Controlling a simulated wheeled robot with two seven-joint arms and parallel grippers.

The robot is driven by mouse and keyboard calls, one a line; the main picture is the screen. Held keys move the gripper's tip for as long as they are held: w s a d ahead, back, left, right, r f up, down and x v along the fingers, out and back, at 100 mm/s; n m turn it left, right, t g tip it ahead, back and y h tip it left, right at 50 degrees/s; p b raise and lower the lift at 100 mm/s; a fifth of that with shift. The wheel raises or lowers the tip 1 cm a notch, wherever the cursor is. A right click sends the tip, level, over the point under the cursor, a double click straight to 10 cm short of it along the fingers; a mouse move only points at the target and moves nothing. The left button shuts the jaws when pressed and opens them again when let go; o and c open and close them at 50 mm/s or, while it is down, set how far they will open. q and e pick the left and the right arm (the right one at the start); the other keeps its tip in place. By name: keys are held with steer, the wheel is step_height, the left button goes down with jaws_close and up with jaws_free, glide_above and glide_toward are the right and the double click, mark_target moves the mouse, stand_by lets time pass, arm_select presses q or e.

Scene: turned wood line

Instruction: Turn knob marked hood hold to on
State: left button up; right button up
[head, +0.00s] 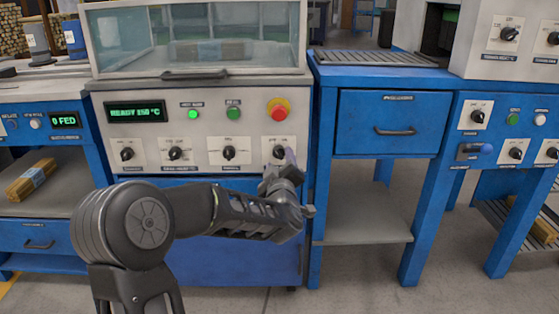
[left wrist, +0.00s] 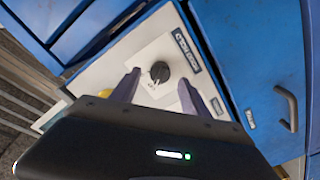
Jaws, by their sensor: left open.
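A black knob (head: 279,152) sits on a white plate at the right end of the lower row on the middle machine's pale front panel. In the left wrist view the knob (left wrist: 159,72) lies between my finger tips, with a dark label plate (left wrist: 187,50) beside it that is too small to read surely. My left gripper (head: 289,165) is at the panel just below and right of the knob in the head view. In the left wrist view my gripper (left wrist: 160,88) is open, its fingers spread on either side of the knob, with no clear contact. My right gripper is not in view.
More knobs, such as one (head: 229,153), line the same row. Above are a red emergency button (head: 278,109), green lights (head: 193,114) and a display (head: 137,112) reading READY 150 °C. A blue bench with a drawer (head: 388,123) stands to the right.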

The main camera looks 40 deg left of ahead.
mark_target(279, 156)
arm_select(q)
steer(key=shift+x, duration=1.55)
steer(key=shift+c, duration=0.4)
jaws_close()
